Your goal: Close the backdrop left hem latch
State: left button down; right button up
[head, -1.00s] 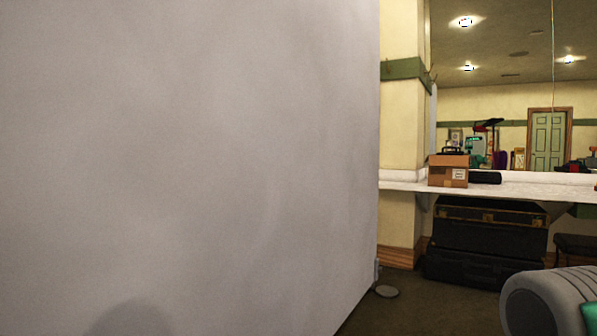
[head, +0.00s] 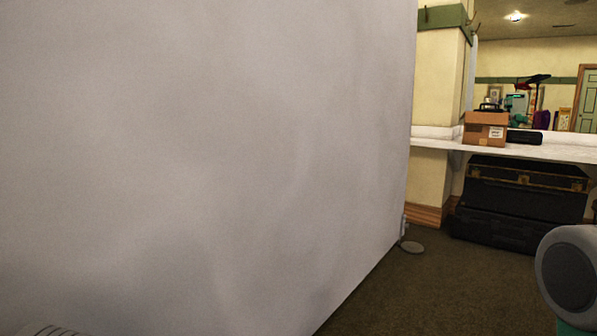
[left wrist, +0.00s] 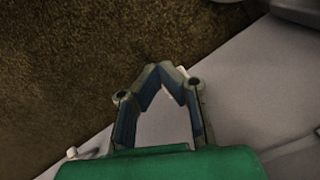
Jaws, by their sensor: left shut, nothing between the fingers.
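The backdrop (head: 210,150) is a large pale grey sheet that fills the left and middle of the head view. Its far edge runs down to the floor, where a small grey fitting (head: 403,226) sits at the bottom corner; I cannot tell whether it is a latch. In the left wrist view, my left gripper (left wrist: 164,70) has its fingertips together with nothing between them, over the pale backdrop surface (left wrist: 250,90). A small white knob (left wrist: 72,153) shows at the surface's edge, lower left. No hem latch is clearly recognisable. My right gripper is out of view.
Black cases (head: 515,205) stand under a white counter (head: 555,150) holding a cardboard box (head: 485,129). The carpet right of the backdrop is open.

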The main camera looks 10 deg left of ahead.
pick_arm(q)
notch_tip(320, 180, down, 2)
jog(key=shift+f, duration=0.25)
jog(key=shift+w+a, duration=0.1)
jog(key=shift+a, duration=0.15)
dwell(0.4)
